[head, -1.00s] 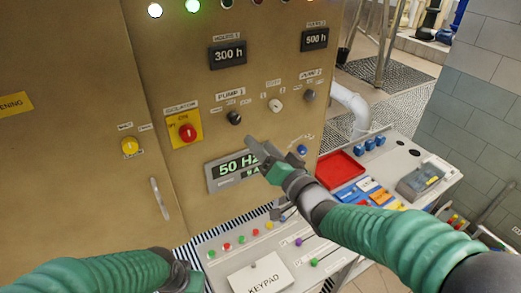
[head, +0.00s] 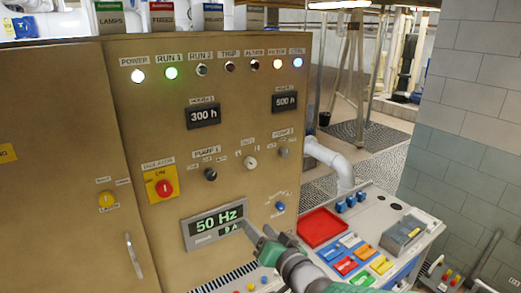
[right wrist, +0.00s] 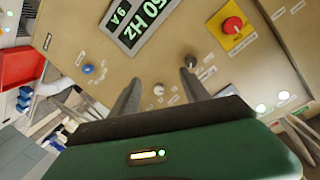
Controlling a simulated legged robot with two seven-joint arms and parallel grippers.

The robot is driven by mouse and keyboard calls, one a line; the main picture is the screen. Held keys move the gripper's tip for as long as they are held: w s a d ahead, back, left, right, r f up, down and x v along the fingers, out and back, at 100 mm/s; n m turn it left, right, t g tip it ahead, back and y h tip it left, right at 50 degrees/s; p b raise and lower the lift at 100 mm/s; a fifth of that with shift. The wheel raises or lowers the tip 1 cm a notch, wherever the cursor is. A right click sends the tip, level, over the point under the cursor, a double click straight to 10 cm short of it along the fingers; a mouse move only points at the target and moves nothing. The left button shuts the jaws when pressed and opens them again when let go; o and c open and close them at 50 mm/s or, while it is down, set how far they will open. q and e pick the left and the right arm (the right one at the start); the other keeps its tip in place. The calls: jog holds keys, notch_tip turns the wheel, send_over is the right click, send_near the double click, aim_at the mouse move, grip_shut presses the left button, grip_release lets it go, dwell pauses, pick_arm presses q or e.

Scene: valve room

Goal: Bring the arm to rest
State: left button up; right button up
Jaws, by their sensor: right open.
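My right gripper (head: 268,240) is in front of the lower part of the brown control cabinet (head: 120,110), just right of the display (head: 216,225) reading 50 Hz and 9 A. In the right wrist view its two fingers (right wrist: 158,85) are apart with nothing between them, and the cabinet face lies beyond. A red isolator knob on a yellow plate (head: 161,187), a black pump knob (head: 210,174) and a blue button (head: 280,206) are on the cabinet. My left gripper is not in the head view.
A sloping desk right of the cabinet carries a red tray (head: 320,227), coloured blocks (head: 362,251) and a grey device (head: 404,235). A white pipe (head: 335,160) rises behind the desk. A grey tiled wall (head: 470,130) closes off the right side.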

jog(key=s+d+f+g+h+b, duration=0.2)
jog(key=s+d+f+h+b, duration=0.1)
jog(key=d+f, duration=0.55)
jog(key=s+d+f+g+h+b, duration=0.2)
jog(key=s+d+f+h+b, duration=0.3)
jog(key=f, duration=0.7)
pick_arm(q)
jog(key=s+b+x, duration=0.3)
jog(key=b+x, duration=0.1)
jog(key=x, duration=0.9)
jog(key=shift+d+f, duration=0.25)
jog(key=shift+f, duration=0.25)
pick_arm(e)
jog(key=s+d+f+g, duration=0.4)
jog(key=s+f, duration=0.4)
jog(key=s, duration=0.1)
jog(key=s+d+f+g, duration=0.3)
jog(key=s+d+f, duration=0.1)
jog(key=s+f, duration=0.4)
jog(key=shift+s+d+n+g, duration=0.3)
jog(key=shift+s+g, duration=0.1)
jog(key=shift+s, duration=0.2)
jog(key=shift+d, duration=0.1)
